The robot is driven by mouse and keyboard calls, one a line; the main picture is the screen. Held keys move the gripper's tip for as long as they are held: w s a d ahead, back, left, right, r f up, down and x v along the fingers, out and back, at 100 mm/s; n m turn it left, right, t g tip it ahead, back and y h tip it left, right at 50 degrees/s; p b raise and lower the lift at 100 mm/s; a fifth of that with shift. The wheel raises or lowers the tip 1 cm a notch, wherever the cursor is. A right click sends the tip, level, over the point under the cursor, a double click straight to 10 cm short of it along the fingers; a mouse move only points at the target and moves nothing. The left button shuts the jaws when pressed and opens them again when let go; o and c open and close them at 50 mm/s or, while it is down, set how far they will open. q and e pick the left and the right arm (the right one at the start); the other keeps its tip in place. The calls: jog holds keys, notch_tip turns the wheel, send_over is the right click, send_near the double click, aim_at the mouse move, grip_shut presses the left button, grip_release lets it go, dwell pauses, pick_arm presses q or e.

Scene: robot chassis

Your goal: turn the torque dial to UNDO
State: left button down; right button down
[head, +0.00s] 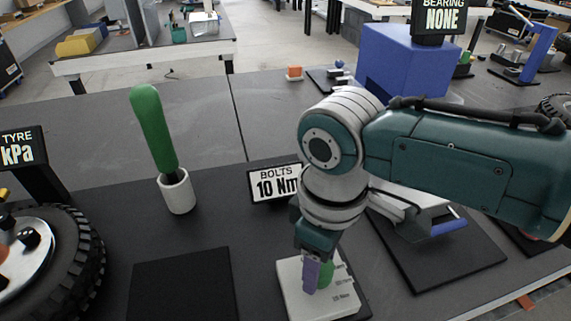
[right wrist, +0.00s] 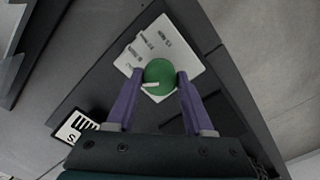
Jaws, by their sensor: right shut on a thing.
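The torque dial is a round green knob (right wrist: 159,76) with a white pointer mark, set on a pale plate (right wrist: 180,38) with printed labels. In the right wrist view the pointer lies toward the lower left of the knob; the labels are too small to read surely. My right gripper (right wrist: 158,84) is shut on the knob, one purple finger on each side. In the head view the right gripper (head: 312,284) reaches down to the plate (head: 340,296), and the knob (head: 326,272) is partly hidden behind a finger. My left gripper is not in view.
A sign reading BOLTS 10 Nm (head: 275,184) stands behind the plate. A green-handled tool stands in a white cup (head: 177,192) to the left. A wheel (head: 40,265) is at far left, a dark mat (head: 182,285) between. A blue block (head: 405,65) stands at the back right.

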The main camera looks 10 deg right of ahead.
jog(key=shift+c, duration=1.5)
grip_release()
jog(key=shift+r, duration=0.1)
notch_tip(320, 180, up, 10)
jog(key=p, duration=0.3)
